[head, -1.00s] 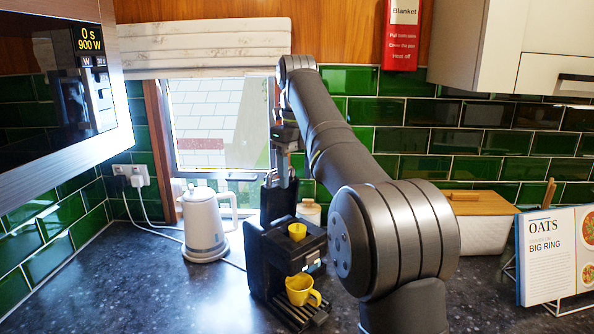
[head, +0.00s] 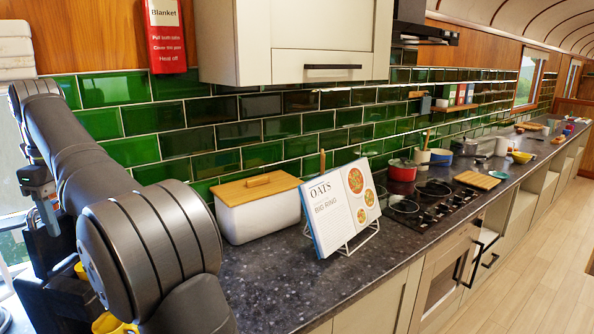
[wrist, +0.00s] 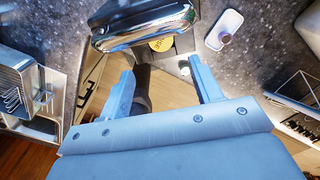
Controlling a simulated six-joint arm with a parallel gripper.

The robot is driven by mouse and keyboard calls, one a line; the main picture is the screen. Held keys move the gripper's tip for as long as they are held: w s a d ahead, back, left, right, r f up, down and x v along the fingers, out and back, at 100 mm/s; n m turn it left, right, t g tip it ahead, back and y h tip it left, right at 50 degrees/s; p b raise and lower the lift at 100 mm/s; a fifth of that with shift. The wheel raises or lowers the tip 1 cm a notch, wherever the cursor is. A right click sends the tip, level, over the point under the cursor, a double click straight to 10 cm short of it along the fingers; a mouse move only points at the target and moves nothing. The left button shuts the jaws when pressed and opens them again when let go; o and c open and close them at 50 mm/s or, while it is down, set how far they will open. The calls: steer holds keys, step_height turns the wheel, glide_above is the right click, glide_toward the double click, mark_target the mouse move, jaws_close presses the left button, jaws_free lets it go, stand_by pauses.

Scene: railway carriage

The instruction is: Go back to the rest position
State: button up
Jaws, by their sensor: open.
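My gripper (head: 46,205) hangs at the far left of the head view, above the black coffee machine (head: 60,292). In the wrist view its two blue fingers (wrist: 164,88) stand wide apart, and nothing is held between them. A yellow cup (head: 108,324) shows at the bottom edge of the head view, partly cut off. A second small yellow cup (head: 80,270) sits on the machine, mostly hidden by my arm. A round yellow top (wrist: 162,44) shows beyond the fingers in the wrist view.
A white bin with a wooden lid (head: 258,212) and a recipe book on a stand (head: 340,212) stand on the dark counter. A hob with a red pot (head: 402,170) lies further right. An upper cabinet (head: 290,40) overhangs the counter.

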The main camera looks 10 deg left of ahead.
step_height(320, 180, down, 10)
steer(key=shift+r, duration=0.1)
stand_by(0.4)
stand_by(0.4)
step_height(320, 180, up, 13)
steer(key=w+d+y, duration=0.1)
steer(key=w+y, duration=0.1)
steer(key=y, duration=0.1)
steer(key=shift+w+g, duration=0.25)
steer(key=shift+g, duration=0.15)
steer(key=o, duration=0.5)
steer(key=d+r+y, duration=0.1)
steer(key=r, duration=0.3)
steer(key=d+r+n+y, duration=0.1)
steer(key=r, duration=0.3)
steer(key=d+r+n+y, duration=0.1)
steer(key=r, duration=0.3)
steer(key=shift+s+d+r, duration=0.1)
steer(key=shift+d+r, duration=0.25)
steer(key=shift+d, duration=0.05)
steer(key=shift+c, duration=0.2)
steer(key=o, duration=0.4)
steer(key=shift+a+f, duration=0.1)
steer(key=shift+f, duration=0.05)
steer(key=shift+c, duration=0.2)
steer(key=shift+o, duration=0.4)
steer(key=x, duration=0.9)
steer(key=shift+s+a, duration=0.2)
steer(key=shift+f, duration=0.1)
